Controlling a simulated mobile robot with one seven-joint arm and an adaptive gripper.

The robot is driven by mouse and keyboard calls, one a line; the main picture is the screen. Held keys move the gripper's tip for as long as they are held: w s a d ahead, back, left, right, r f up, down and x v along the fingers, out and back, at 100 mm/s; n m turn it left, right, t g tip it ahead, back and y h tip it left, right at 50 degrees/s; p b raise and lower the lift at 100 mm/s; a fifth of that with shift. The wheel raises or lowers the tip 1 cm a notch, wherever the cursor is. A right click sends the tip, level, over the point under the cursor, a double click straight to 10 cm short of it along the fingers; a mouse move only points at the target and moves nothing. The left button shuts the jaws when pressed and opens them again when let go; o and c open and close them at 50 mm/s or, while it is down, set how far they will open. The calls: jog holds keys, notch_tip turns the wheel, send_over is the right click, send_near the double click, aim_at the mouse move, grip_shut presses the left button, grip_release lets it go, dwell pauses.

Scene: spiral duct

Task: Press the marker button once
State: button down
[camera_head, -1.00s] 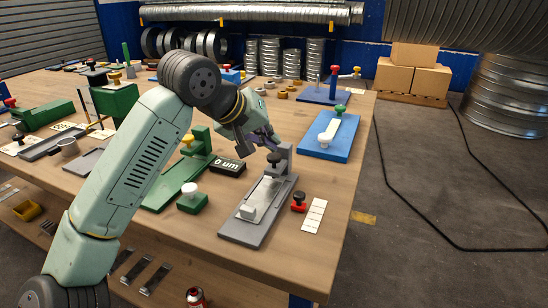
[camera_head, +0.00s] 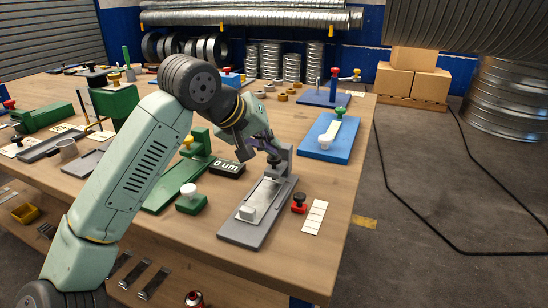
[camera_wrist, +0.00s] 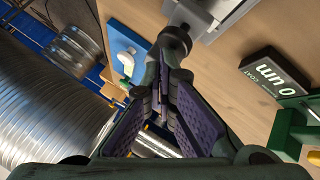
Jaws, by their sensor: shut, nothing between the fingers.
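A grey fixture (camera_head: 240,232) lies on the wooden table, with a pale metal strip (camera_head: 262,198) on it and an upright post (camera_head: 285,157) at its far end. A black round knob (camera_head: 274,159) sits on that post's front side. No label shows, so I cannot confirm it is the marker button. My gripper (camera_head: 271,152) is shut and empty, tilted down, with its tips right at the knob. In the wrist view the knob (camera_wrist: 176,38) shows just past the fingertips (camera_wrist: 166,66). I cannot tell for sure whether they touch.
A white knob on a green base (camera_head: 190,204) and a black "0 um" block (camera_head: 228,167) are left. A blue fixture (camera_head: 316,147) stands behind right. Table between them is bare.

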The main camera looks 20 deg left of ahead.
jog(key=shift+f+b, duration=0.55)
jog(key=shift+f, duration=0.05)
dwell(0.3)
jog(key=shift+r, duration=0.15)
jog(key=shift+r+p, duration=0.6)
jog(key=shift+r, duration=0.45)
jog(key=shift+r+p, duration=1.5)
jog(key=shift+r, duration=1.1)
jog(key=shift+f, duration=0.1)
